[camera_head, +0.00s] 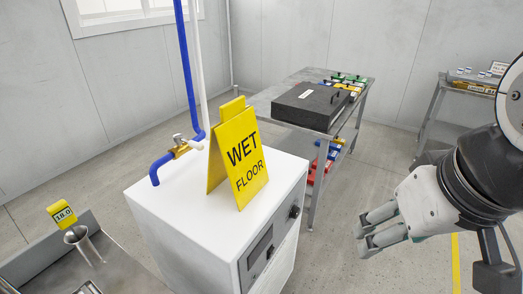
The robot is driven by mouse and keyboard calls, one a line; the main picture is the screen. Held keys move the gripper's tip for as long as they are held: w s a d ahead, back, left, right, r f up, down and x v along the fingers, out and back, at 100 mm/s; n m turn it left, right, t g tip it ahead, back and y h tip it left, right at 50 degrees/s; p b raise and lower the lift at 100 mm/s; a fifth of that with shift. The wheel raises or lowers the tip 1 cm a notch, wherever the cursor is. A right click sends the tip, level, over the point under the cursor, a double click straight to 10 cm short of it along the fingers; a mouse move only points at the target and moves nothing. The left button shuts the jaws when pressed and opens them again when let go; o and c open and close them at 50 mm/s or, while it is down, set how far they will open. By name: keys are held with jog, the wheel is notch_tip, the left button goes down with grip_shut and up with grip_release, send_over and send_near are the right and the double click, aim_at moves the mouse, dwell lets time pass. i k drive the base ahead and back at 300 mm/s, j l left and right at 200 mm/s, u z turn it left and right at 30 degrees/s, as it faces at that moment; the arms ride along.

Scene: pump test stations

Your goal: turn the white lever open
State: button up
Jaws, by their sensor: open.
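The white lever (195,145) is a small pale handle on a brass valve (180,151) in the blue pipe (189,70), above the back left of a white cabinet (155,205). The lever's right end lies close to a yellow wet floor sign (240,158), which may hide part of it. My gripper (364,238) is at the right, over the floor, open and empty. It is well apart from the lever, with the cabinet and sign between them.
The wet floor sign stands upright on the cabinet top. A metal sink (30,268) with a yellow 18.0 tag (62,214) is at lower left. A table with a black case (313,105) stands behind, and a shelf (436,110) at the right. Floor between is clear.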

aim_at(178, 138)
jog(key=k+j+z, duration=0.2)
jog(key=k+j, duration=0.2)
jog(key=i+l+u, duration=0.45)
jog(key=i, duration=0.2)
jog(key=i+l+u, duration=0.4)
jog(key=i+l, duration=0.15)
jog(key=l, duration=0.1)
